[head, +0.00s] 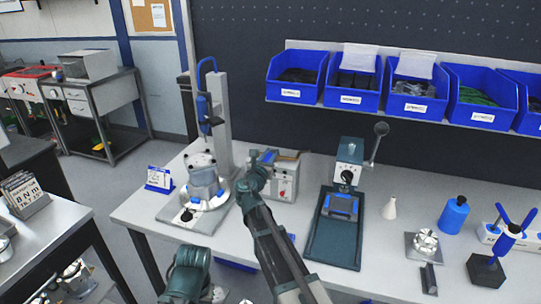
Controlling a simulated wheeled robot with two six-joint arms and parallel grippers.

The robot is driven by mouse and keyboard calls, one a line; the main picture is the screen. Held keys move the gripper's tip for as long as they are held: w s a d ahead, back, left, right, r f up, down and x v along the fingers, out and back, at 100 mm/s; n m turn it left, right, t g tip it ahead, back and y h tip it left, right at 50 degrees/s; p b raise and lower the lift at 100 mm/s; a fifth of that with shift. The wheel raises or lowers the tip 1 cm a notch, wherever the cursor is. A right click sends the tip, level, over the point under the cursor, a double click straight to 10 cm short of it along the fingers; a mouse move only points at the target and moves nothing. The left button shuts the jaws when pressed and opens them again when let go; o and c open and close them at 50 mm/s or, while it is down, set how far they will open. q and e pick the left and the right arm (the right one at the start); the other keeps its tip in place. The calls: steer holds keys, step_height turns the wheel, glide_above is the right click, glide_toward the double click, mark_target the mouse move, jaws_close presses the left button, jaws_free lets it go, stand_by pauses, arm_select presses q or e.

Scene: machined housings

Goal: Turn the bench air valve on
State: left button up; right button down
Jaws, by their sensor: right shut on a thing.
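My right arm reaches up from the bottom middle in the head view. Its gripper (266,157) is at the upper left corner of a small grey box (288,179) with a knob and a red mark on its front. The gripper is shut on a small blue part there, which looks like the handle of the bench air valve. The fingers and wrist hide most of the valve, so its handle angle cannot be told. My left gripper does not show; only a dark green arm part is at the bottom left.
Left of the box stands a fixture (207,194) with a metal housing and a tall grey post (221,110). Right of it is a dark green press (335,226) with a raised lever. A blue bottle (453,216) and blue bins (297,76) are farther right and above.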

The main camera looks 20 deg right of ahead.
steer(key=shift+s, duration=0.1)
steer(key=shift+s+d+n+t+y, duration=0.15)
steer(key=shift+d+n+t+y, duration=0.1)
steer(key=shift+n+t+y, duration=0.25)
steer(key=n+y, duration=0.1)
steer(key=y, duration=0.1)
steer(key=n+t+y, duration=0.1)
steer(key=shift+s+d+y, duration=0.1)
steer(key=shift+d+y, duration=0.25)
steer(key=shift+y, duration=0.05)
steer(key=n+y, duration=0.2)
steer(key=y, duration=0.1)
steer(key=d+n+t+y, duration=0.1)
steer(key=n+y, duration=0.1)
steer(key=y, duration=0.1)
steer(key=shift+d+n, duration=0.1)
steer(key=shift+n, duration=0.2)
steer(key=shift+d+n+g+y, duration=0.2)
steer(key=shift+n+y, duration=0.45)
steer(key=shift+y, duration=0.45)
steer(key=shift+d+n+g+y, duration=0.1)
steer(key=shift+n+g+y, duration=0.1)
steer(key=shift+n+y, duration=0.7)
steer(key=shift+a+y, duration=0.1)
steer(key=shift+y, duration=0.4)
steer(key=c, duration=0.7)
jaws_free()
steer(key=shift+c, duration=0.2)
